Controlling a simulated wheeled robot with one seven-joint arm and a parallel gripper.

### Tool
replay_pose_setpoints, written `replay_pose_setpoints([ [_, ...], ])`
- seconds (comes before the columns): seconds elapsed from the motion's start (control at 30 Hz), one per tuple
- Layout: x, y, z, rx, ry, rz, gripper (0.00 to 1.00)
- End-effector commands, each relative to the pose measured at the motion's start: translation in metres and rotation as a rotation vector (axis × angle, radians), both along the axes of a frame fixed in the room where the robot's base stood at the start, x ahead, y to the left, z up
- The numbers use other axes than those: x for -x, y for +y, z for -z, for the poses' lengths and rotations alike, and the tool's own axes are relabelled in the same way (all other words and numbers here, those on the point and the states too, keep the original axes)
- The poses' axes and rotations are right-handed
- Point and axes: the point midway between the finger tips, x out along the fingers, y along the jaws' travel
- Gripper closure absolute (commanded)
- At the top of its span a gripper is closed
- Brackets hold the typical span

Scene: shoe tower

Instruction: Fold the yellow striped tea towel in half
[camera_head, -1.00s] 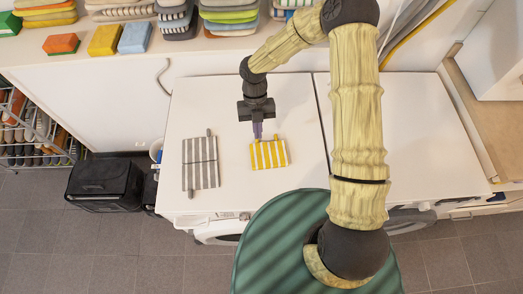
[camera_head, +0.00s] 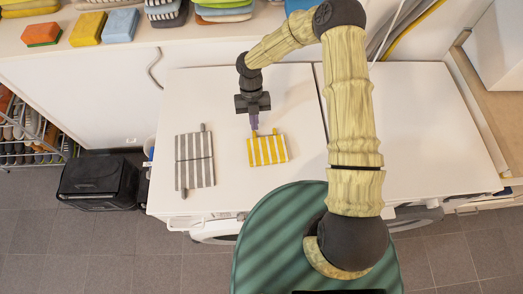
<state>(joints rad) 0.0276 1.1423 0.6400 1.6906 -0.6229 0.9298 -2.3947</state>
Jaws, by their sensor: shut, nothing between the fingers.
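The yellow and white striped tea towel (camera_head: 268,150) lies on the white top of the left machine. It is a small, compact, roughly rectangular shape, about half as long as the grey towel and apparently folded over. My gripper (camera_head: 254,130) points down at the towel's far left edge, with its purple fingertips shut and empty. From this view I cannot tell whether the fingertips touch the cloth.
A grey and white striped towel (camera_head: 194,160) lies flat to the left on the same white top (camera_head: 225,185). The right machine top (camera_head: 430,130) is clear. Folded cloths and sponges (camera_head: 120,25) line the shelf behind. A black bin (camera_head: 100,182) stands on the floor at left.

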Motion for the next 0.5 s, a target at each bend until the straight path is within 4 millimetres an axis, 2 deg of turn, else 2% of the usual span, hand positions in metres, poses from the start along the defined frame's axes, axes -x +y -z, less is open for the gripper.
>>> replay_pose_setpoints([
  [0.03,0.002,0.0002,0.0082,-0.001,0.004,-0.001,1.0],
  [0.1,0.0026,0.0003,0.0101,-0.001,0.004,-0.001,1.0],
  [0.5,0.0041,0.0001,0.0142,0.003,0.006,-0.006,1.0],
])
